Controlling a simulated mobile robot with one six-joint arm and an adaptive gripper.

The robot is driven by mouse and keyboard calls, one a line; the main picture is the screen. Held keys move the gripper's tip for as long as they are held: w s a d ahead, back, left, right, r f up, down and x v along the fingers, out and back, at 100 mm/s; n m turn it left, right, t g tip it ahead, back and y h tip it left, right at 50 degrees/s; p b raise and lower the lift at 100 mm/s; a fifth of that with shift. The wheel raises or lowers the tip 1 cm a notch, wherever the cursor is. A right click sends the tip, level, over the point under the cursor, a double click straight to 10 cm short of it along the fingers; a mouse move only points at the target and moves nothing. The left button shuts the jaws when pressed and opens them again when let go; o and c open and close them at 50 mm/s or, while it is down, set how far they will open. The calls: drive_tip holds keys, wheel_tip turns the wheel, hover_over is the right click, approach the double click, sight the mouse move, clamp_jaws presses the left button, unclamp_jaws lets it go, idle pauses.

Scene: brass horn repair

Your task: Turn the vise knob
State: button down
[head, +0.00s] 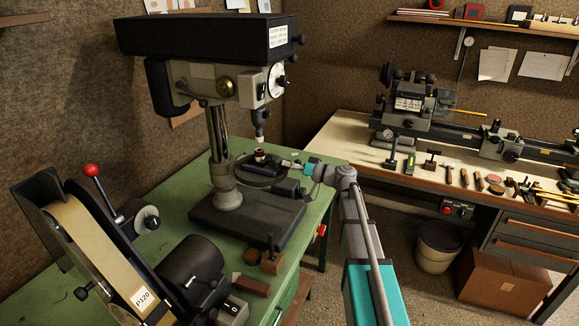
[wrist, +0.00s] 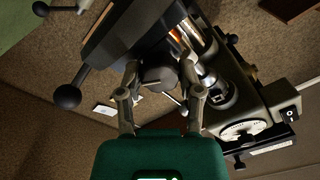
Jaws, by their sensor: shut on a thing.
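A small dark vise (head: 258,169) sits on the round table of the drill press, with a brass-coloured part standing in it. My gripper (head: 292,166) reaches in from the right at the vise's near right end. In the wrist view the dark round vise knob (wrist: 158,78) sits between the two fingers of my gripper (wrist: 159,71), which are shut on it. The dark vise body (wrist: 128,35) extends beyond the knob there. In the head view the knob is too small and covered to make out.
The drill press (head: 215,75) stands over the vise, its chuck (head: 259,132) just above. A ball-ended lever (wrist: 67,96) is at left in the wrist view. A belt sander (head: 85,245) stands front left on the green bench. A lathe bench (head: 400,158) lies right.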

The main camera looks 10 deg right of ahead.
drive_tip(key=shift+m, duration=1.1)
drive_tip(key=shift+c, duration=1.3)
unclamp_jaws()
drive_tip(key=shift+n, duration=0.4)
